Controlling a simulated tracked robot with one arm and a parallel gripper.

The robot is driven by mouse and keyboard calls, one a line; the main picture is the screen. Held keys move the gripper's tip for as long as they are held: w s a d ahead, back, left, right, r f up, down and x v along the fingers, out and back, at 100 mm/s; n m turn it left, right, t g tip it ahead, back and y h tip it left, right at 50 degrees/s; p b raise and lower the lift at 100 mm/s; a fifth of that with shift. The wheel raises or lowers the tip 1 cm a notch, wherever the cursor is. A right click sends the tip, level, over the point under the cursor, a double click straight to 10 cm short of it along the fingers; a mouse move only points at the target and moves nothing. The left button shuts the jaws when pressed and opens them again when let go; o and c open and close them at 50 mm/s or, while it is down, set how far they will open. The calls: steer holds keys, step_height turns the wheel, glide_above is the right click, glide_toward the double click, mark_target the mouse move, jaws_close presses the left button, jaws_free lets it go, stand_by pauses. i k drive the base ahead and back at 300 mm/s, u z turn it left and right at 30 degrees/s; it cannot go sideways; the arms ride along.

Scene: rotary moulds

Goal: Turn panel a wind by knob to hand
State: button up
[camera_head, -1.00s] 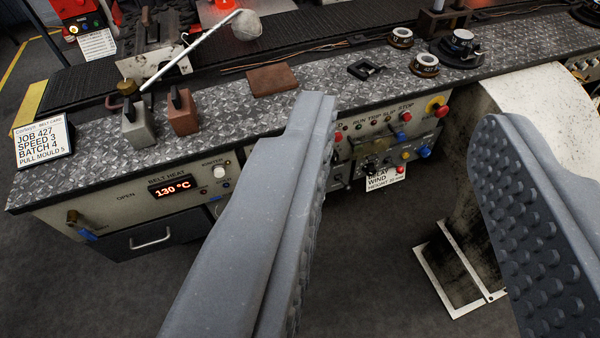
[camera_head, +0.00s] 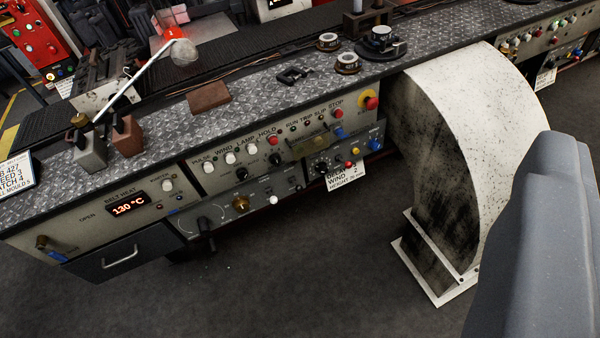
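The control panel (camera_head: 290,150) on the bench front has small labels, among them WIND, LAMP, HOLD, RUN, TRIP and STOP. A white knob or button (camera_head: 230,158) sits under the WIND label. Black knobs (camera_head: 241,174) sit near it. Their settings and a HAND mark are too small to read, and no panel letter is readable. One grey finger of my gripper (camera_head: 545,235) fills the lower right, apart from the panel and in front of the white curved housing. The other finger is out of view, so the opening cannot be judged.
A lower panel (camera_head: 265,195) has a brass knob (camera_head: 241,203). A white card (camera_head: 345,177) hangs at right, reading WIND 2. The BELT HEAT display (camera_head: 128,205) and a drawer (camera_head: 122,254) are left. A white curved housing (camera_head: 450,110) stands right. Floor in front is clear.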

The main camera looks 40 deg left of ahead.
mark_target(242, 174)
steer(key=z, duration=1.5)
steer(key=k, duration=1.3)
steer(key=u, duration=1.15)
steer(key=i, duration=1)
steer(key=u, duration=0.1)
